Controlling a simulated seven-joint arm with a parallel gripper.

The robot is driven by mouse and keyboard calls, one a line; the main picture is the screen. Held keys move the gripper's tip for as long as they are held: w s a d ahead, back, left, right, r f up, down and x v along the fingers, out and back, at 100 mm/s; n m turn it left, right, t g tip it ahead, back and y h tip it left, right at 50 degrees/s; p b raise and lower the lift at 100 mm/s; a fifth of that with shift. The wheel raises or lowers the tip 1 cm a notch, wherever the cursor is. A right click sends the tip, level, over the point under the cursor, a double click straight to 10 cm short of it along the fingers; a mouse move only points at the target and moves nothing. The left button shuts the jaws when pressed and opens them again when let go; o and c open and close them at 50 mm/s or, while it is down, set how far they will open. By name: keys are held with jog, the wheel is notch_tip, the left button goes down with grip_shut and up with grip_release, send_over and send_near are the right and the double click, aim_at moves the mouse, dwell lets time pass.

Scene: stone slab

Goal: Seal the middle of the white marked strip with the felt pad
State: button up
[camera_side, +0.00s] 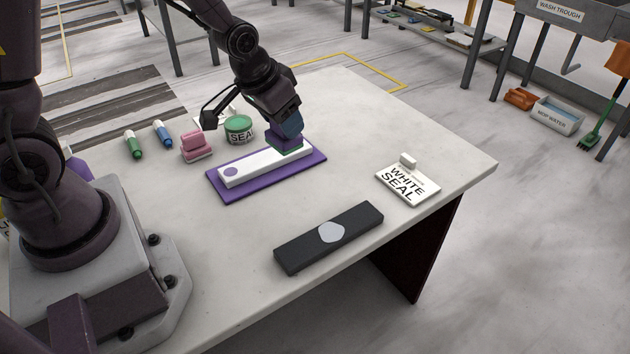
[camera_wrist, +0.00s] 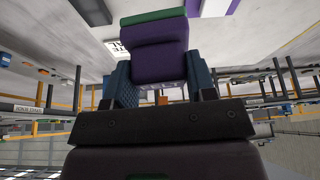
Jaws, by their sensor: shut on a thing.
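The white strip (camera_side: 262,163) lies on a purple mat (camera_side: 240,190) in the side view, with a round purple spot near its left end. My gripper (camera_side: 289,127) is shut on the felt pad (camera_side: 284,139), a purple block with green felt on its underside. The pad is over the right part of the strip, right of its middle. I cannot tell whether the felt touches the strip, and the pad hides part of it. In the wrist view the pad (camera_wrist: 158,55) sits between the blue fingers of my gripper (camera_wrist: 158,85), its green felt facing away from them.
A green pot marked SEAL (camera_side: 239,127) and pink blocks (camera_side: 196,147) stand behind the mat. A green marker (camera_side: 133,145) and blue marker (camera_side: 163,134) lie further left. A black bar with a pale patch (camera_side: 300,248) and a WHITE SEAL card (camera_side: 407,184) are nearer; slab between is clear.

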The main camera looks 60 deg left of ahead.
jog(key=w+a+f+n+g+y, duration=0.1)
jog(key=w+a+f+n+y, duration=0.1)
jog(key=w+a+n, duration=0.3)
jog(key=w+a+f+n+g+y, duration=0.1)
jog(key=a+f+n, duration=0.2)
jog(key=a, duration=0.4)
jog(key=shift+t, duration=0.3)
jog(key=shift+d+f, duration=0.1)
jog(key=shift+f, duration=2.25)
jog(key=shift+f, duration=1)
jog(key=shift+s, duration=0.1)
